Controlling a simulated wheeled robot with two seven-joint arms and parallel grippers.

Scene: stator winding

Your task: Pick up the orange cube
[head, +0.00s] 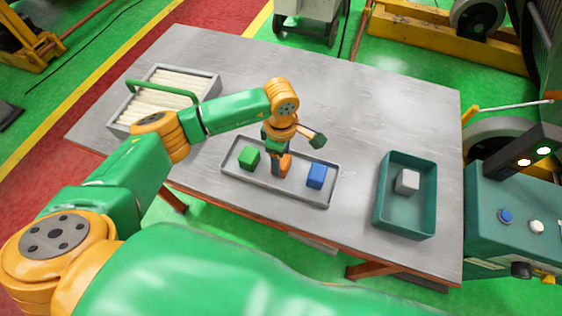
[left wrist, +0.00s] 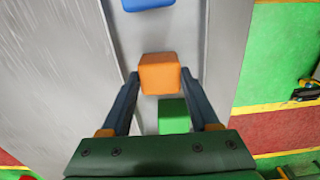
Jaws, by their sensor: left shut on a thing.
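The orange cube (head: 285,163) is at the middle of the shallow grey tray (head: 236,180), between the green cube (head: 249,157) and the blue cube (head: 316,176). My left gripper (head: 279,165) reaches down over the tray and is shut on the orange cube. In the left wrist view the orange cube (left wrist: 159,73) sits between the two fingertips (left wrist: 158,80). The blue cube (left wrist: 148,4) and green cube (left wrist: 173,115) also show there. I cannot tell whether the orange cube still touches the tray. My right gripper is not in view.
A teal bin (head: 380,205) with a light grey cube (head: 407,182) stands at the table's right. A grey crate (head: 213,85) with white rods and a green handle is at the back left. The table's back middle (head: 350,110) is clear. A control box (head: 500,190) stands right of the table.

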